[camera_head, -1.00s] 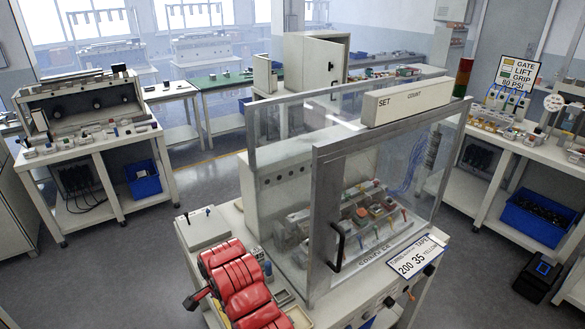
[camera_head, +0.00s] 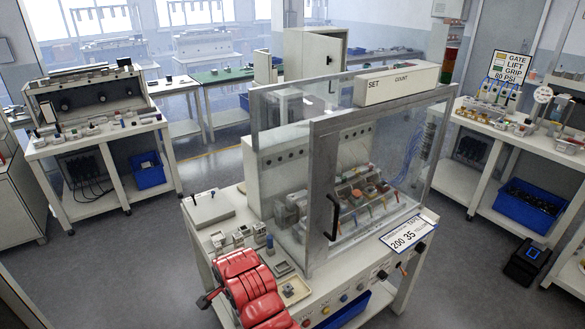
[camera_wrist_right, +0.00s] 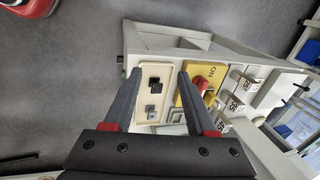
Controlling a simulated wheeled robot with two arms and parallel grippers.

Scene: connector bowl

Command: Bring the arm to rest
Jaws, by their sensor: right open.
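In the right wrist view my right gripper (camera_wrist_right: 157,98) is open, its two dark fingers with red pads spread and nothing between the tips. Beyond them lies a cream tray (camera_wrist_right: 140,100) with small dark and grey parts in it. A yellow plate with a red button (camera_wrist_right: 202,83) is beside the right finger. In the head view a red arm of mine (camera_head: 245,283) is at the front left corner of the bench with the clear enclosure. I see no left gripper.
The bench (camera_head: 345,310) carries a clear enclosure (camera_head: 365,190) with a dark handle (camera_head: 334,217) close to the red arm. Small parts and a tray (camera_head: 294,290) lie at its near edge. Open grey floor (camera_head: 110,265) is to the left.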

